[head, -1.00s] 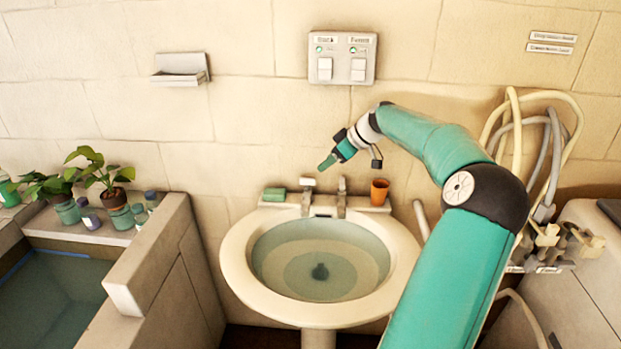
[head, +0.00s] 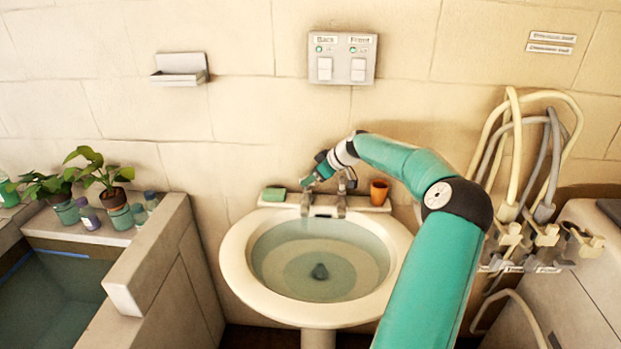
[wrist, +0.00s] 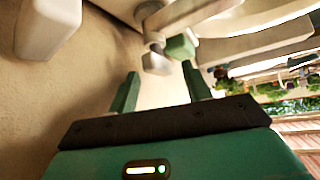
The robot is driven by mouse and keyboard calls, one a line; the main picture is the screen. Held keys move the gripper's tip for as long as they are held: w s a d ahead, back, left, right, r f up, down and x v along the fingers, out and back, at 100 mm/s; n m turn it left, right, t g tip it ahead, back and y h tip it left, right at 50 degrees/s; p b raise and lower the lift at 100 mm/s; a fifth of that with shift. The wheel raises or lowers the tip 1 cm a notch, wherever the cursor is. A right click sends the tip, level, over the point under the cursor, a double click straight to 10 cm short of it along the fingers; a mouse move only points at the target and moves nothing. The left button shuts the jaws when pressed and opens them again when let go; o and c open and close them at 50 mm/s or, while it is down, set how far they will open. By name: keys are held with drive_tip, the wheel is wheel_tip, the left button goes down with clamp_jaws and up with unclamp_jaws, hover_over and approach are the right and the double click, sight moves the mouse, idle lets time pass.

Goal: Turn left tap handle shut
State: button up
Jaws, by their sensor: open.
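The left tap (head: 305,204) stands at the back of the washbasin, and my gripper covers its handle in the head view. In the wrist view a small pale block, which looks like the tap handle (wrist: 156,62), lies just beyond and between the fingertips. My gripper (head: 306,184) is open and tilted down over the left tap; its two green fingers (wrist: 160,74) are apart with nothing between them. I cannot tell whether a finger touches the handle. The right tap (head: 341,206) stands just to the right, under my wrist.
The washbasin (head: 235,270) holds water. A switch panel (head: 342,58) is on the wall above.

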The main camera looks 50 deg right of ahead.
drive_tip(key=shift+w+a+f, duration=0.1)
drive_tip(key=shift+w+f, duration=0.2)
drive_tip(key=shift+f, duration=0.05)
